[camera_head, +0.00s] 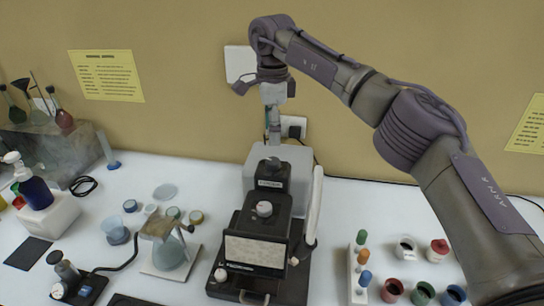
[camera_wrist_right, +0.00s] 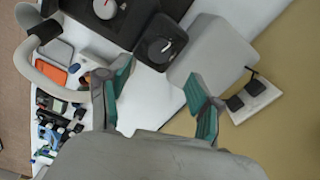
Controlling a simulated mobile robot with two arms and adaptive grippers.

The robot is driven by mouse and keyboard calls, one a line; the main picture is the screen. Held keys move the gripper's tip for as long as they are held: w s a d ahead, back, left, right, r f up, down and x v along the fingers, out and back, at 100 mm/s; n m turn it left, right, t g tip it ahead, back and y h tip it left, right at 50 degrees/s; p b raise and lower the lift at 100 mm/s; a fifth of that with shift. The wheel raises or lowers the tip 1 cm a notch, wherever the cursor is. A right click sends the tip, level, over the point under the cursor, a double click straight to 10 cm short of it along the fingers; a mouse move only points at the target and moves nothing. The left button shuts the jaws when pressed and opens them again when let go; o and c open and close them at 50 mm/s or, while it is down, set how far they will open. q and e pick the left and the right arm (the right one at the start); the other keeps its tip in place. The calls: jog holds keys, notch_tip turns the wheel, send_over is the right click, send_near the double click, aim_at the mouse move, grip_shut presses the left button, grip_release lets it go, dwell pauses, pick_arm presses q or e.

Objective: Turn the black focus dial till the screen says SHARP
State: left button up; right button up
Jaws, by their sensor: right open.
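The black focus dial (camera_head: 273,164) seems to be the dark round knob on the small black block at the instrument's back. My left gripper is not in view.
A lighter knob (camera_head: 264,209) sits in front of the dial. A grey box (camera_head: 300,160) stands close behind and a white curved handle (camera_head: 314,205) rises at the right. Colored vials (camera_head: 361,256) and jars (camera_head: 392,289) stand right, a flask (camera_head: 169,251) left.

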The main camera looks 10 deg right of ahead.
aim_at(272, 160)
notch_tip(272, 160, down, 8)
jog(key=shift+r+p, duration=0.25)
jog(key=shift+p, duration=0.95)
jog(key=shift+s+f, duration=0.1)
jog(key=shift+f, duration=0.4)
jog(key=c, duration=1.1)
jog(key=shift+c, duration=0.2)
